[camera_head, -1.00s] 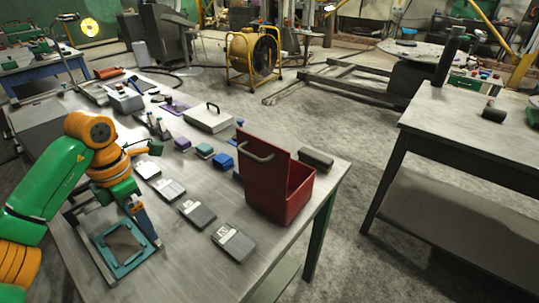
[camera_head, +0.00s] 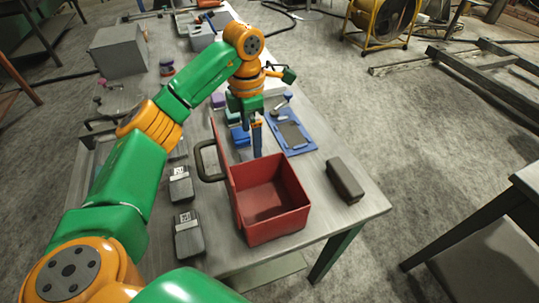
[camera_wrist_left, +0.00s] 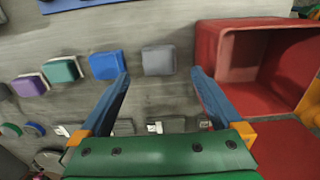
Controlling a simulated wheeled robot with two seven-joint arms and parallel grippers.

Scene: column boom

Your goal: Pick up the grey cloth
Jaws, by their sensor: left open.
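The grey cloth (camera_wrist_left: 158,60) is a small folded square on the metal table. In the left wrist view it lies between and just beyond my left fingertips (camera_wrist_left: 160,74), at the end of a row beside the blue cloth (camera_wrist_left: 105,65). My left gripper is open and empty, its fingers pointing down; whether they touch the table is unclear. In the head view my left gripper (camera_head: 257,150) is behind the raised lid of the red box, and the grey cloth is mostly hidden there. My right gripper is not in view.
The open red box (camera_head: 275,228) stands close to my left fingers. Teal (camera_wrist_left: 62,70) and purple (camera_wrist_left: 28,85) cloths continue the row. A blue tray (camera_head: 308,147), a dark block (camera_head: 345,180) and labelled dark pouches (camera_head: 188,238) lie nearby. The table's front-right corner is clear.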

